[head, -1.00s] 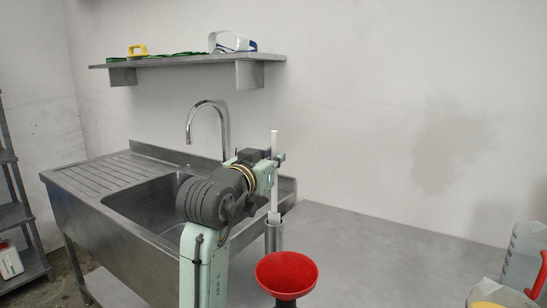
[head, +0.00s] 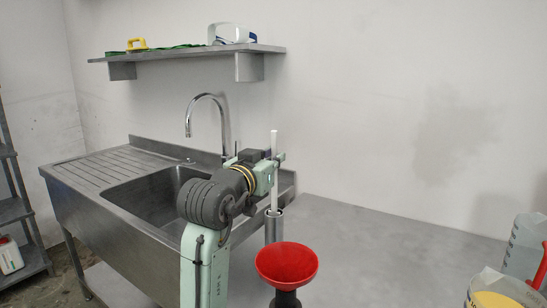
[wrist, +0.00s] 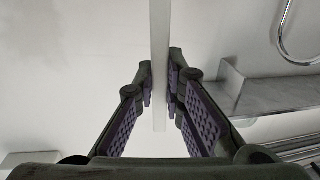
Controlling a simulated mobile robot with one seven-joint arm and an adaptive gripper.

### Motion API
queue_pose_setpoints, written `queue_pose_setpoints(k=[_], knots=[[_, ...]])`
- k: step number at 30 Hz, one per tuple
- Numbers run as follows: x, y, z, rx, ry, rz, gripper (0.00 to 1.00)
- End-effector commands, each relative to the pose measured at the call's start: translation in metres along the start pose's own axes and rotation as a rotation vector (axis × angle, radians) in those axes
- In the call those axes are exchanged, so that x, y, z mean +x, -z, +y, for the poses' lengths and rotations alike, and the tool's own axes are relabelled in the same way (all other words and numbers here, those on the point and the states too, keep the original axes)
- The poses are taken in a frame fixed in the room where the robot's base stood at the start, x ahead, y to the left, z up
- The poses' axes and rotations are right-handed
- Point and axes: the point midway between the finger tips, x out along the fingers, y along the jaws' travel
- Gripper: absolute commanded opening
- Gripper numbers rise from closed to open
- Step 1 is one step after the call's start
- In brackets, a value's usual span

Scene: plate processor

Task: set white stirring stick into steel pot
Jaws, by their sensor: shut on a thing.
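The white stirring stick (head: 274,157) stands upright in the head view. My gripper (head: 277,158) is shut on it partway along its length. The wrist view shows both fingertips (wrist: 160,82) pressed on the stick (wrist: 160,40) from either side. The steel pot (head: 273,230) is a narrow upright cylinder directly below the stick. The stick's lower end meets the pot's mouth and seems to be just inside the rim; how deep it reaches is hidden.
A red funnel (head: 287,262) on a dark base stands in front of the pot. The sink (head: 150,195) and tap (head: 190,120) are at left. Clear jugs (head: 525,250) stand at far right. The grey counter (head: 390,255) between is clear. A wall shelf (head: 185,52) hangs above.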

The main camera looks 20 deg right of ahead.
Motion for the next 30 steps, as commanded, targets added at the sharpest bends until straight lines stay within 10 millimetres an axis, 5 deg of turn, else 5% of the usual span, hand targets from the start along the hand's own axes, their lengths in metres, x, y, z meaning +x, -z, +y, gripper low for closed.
queue_pose_setpoints(k=[30], knots=[[0.000, -0.026, 0.000, 0.000, 0.000, 0.000, 0.00]])
